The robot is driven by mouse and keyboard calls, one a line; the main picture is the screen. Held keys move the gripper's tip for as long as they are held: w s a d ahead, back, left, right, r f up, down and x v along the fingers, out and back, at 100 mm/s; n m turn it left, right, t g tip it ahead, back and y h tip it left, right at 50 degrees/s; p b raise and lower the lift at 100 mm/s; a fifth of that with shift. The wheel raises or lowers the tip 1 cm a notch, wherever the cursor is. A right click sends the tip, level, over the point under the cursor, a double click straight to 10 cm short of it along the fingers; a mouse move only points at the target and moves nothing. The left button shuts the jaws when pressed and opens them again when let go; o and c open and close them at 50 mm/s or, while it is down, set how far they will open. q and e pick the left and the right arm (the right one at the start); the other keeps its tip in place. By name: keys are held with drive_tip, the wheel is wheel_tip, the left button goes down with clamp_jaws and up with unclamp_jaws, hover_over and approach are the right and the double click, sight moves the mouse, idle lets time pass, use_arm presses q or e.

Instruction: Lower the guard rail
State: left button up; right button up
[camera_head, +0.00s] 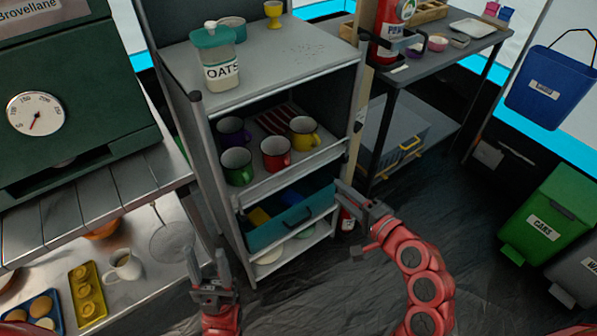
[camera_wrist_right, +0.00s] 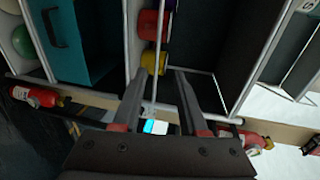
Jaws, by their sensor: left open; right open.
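The guard rail (camera_head: 312,159) is a thin pale metal bar across the front of the mug shelf (camera_head: 296,181) in the grey cabinet. It seems raised a little above the shelf's front edge. In the right wrist view the rail (camera_wrist_right: 157,62) runs lengthwise up the picture near the fingertips. My right gripper (camera_head: 350,203) is open and empty near the rail's right end, just outside the cabinet; its open jaws also show in the right wrist view (camera_wrist_right: 166,76). I cannot tell whether they touch the rail. My left gripper (camera_head: 207,258) is open and empty, left of the cabinet.
Purple, green, red (camera_head: 276,153) and yellow (camera_head: 304,132) mugs stand behind the rail. A teal drawer (camera_head: 287,217) sits below. An oats jar (camera_head: 215,58) stands on top. A counter with a jug (camera_head: 124,265) is left. Floor to the right is clear before the green bin (camera_head: 550,222).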

sight(298, 164)
drive_tip(key=x, duration=0.5)
drive_tip(key=b+x, duration=0.1)
drive_tip(key=x, duration=0.5)
drive_tip(key=a+x, duration=0.1)
drive_tip(key=x, duration=0.5)
drive_tip(key=shift+s+a+f+b, duration=0.1)
drive_tip(key=shift+s+a+b, duration=0.1)
drive_tip(key=shift+s+b, duration=0.15)
clamp_jaws()
drive_tip(key=shift+f, duration=0.1)
idle(0.4)
